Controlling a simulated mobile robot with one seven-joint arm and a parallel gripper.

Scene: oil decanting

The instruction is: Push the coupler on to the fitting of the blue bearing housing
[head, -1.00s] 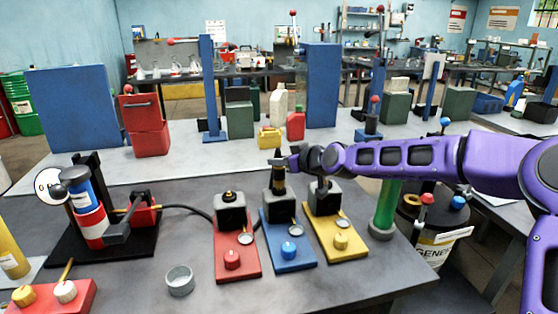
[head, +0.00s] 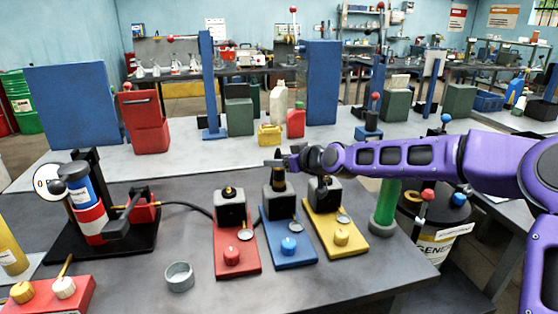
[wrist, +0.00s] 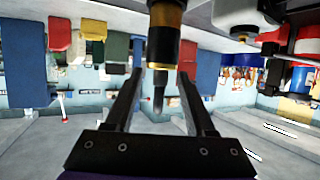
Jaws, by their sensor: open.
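The blue bearing housing (head: 289,248) is the middle one of three on the near bench, a dark block on a blue plate with a blue knob and a small dial. A dark coupler with a brass band (head: 278,184) stands upright above its block. I cannot tell whether it is fully seated on the fitting, which is hidden. My gripper (head: 277,163) is at the coupler's top. In the upside-down wrist view, the coupler (wrist: 165,35) and its thin dark end lie between the spread fingers of my gripper (wrist: 160,78), with gaps on both sides.
The red housing (head: 236,258) stands close on the left and the yellow housing (head: 338,238) close on the right. A black hose (head: 185,207) runs from the pump stand (head: 130,240) behind the red housing. A grey cup (head: 179,278) stands in front. A green cylinder (head: 384,215) stands under my arm.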

